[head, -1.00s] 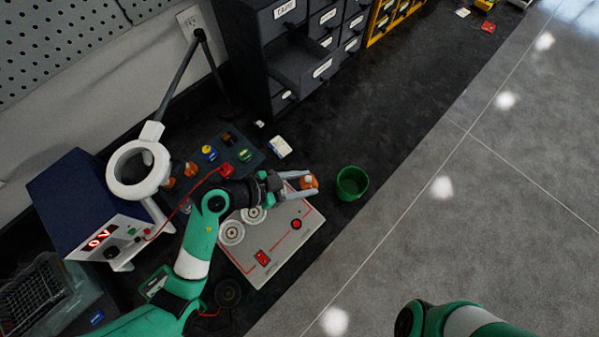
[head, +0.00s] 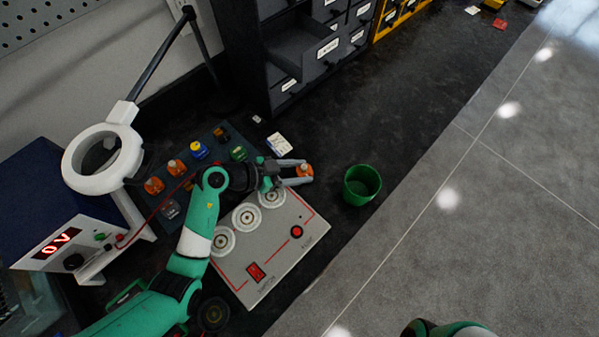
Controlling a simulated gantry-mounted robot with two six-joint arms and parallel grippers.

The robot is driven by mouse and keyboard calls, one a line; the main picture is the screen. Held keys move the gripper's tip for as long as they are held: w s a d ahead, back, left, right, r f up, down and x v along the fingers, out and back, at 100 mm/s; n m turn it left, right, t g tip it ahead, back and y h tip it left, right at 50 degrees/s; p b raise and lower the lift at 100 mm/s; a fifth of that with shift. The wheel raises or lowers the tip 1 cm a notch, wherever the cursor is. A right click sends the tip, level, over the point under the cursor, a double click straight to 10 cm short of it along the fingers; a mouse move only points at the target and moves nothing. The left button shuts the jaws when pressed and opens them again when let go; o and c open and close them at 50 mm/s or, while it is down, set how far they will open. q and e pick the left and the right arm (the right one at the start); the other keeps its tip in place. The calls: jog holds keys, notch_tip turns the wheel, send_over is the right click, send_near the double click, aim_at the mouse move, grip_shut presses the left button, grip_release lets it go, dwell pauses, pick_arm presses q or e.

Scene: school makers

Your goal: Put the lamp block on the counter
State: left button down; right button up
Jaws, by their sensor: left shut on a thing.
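The lamp block (head: 305,172) is a small orange block with a pale top. My left gripper (head: 303,170) is shut on it, with one grey finger on each side. It is over the dark counter (head: 400,120), between the white switch panel (head: 270,250) and the green cup (head: 361,185). I cannot tell whether the block touches the counter. My right gripper is not in view; only part of my right arm shows at the bottom edge.
The tray (head: 225,135) behind my left arm holds several coloured blocks, two of them orange. A white ring lamp (head: 82,160) and a power supply (head: 70,240) stand at left. Drawers (head: 300,45) stand at the back. Counter right of the cup is clear.

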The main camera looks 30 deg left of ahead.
pick_arm(q)
jog(key=shift+c, duration=1.6)
grip_release()
jog(key=p+v, duration=0.7)
jog(key=v, duration=0.4)
jog(key=shift+r, duration=0.2)
jog(key=shift+s+a+r, duration=0.1)
jog(key=shift+s+a, duration=0.1)
jog(key=shift+s, duration=0.05)
jog(key=shift+s+a, duration=0.1)
